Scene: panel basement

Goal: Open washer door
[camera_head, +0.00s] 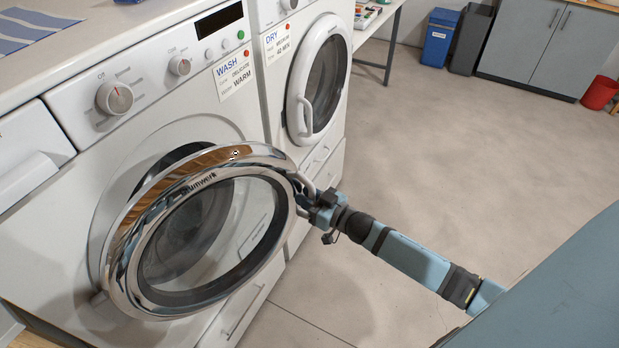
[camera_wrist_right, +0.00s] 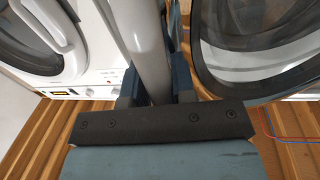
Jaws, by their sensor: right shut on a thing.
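The washer (camera_head: 105,205) is white and stands at the left in the head view. Its round chrome-rimmed door (camera_head: 130,262) is ajar, swung out from the washer front, with a dark gap along its upper edge. The door handle (camera_head: 303,184) is at the door's right edge. My right gripper (camera_head: 316,200) is shut on this handle. In the right wrist view the handle (camera_wrist_right: 146,45) is a pale bar running between the fingers, with the door's dark glass (camera_wrist_right: 265,80) at the right. My left gripper is not in view.
The dryer (camera_head: 265,100) stands right of the washer with its round door shut. The floor (camera_head: 450,160) to the right is clear. A blue bin (camera_head: 436,45), grey cabinet (camera_head: 545,45) and red bucket (camera_head: 599,92) stand at the back.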

